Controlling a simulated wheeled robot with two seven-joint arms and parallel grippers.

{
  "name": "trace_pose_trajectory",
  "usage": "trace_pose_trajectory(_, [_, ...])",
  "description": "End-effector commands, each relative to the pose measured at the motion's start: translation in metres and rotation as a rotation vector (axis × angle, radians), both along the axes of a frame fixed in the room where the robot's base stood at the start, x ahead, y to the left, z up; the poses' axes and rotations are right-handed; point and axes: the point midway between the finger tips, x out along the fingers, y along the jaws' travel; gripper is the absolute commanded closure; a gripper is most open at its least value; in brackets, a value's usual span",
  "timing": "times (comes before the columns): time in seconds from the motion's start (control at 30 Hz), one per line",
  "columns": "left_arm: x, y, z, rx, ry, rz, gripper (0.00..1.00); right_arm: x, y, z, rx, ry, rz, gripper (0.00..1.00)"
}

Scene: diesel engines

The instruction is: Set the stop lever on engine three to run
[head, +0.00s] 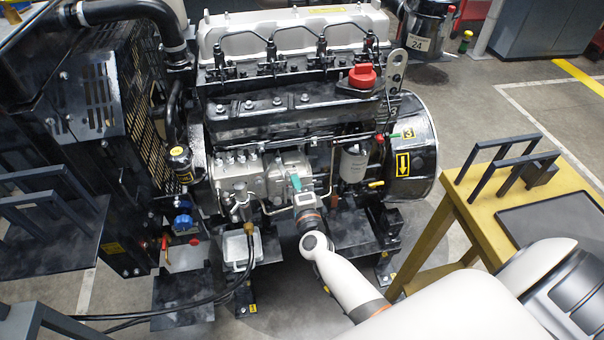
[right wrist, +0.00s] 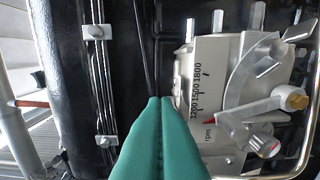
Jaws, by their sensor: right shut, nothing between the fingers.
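My right gripper (head: 296,183) is at the injection pump (head: 262,172) on the engine's near side. Its green fingers are shut and empty. In the right wrist view the shut fingers (right wrist: 167,102) end beside a white rpm scale (right wrist: 197,95) marked 1200, 1500 and 1800. A silver lever (right wrist: 245,110) with a brass bolt and a red pointer lies right of them. A small red-tipped part (head: 380,138) sits near the label. I cannot tell which part is the stop lever. My left gripper is not in view.
A yellow table (head: 450,225) with dark racks stands at the right. A white tray (head: 238,250) and black hoses (head: 185,310) are below the pump. A black radiator frame (head: 90,130) blocks the left. Open floor shows beyond the engine's right end.

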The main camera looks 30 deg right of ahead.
Motion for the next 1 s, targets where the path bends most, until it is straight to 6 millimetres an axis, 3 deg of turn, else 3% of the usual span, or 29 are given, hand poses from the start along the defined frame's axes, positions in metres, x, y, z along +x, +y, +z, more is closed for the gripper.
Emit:
trace_pose_trajectory(0.5, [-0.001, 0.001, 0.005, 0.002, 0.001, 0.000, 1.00, 0.008, 0.041, 0.000, 0.001, -0.002, -0.027, 1.00])
trace_pose_trajectory(1.0, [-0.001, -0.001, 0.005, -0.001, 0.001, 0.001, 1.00, 0.012, 0.049, 0.001, -0.001, -0.003, -0.026, 1.00])
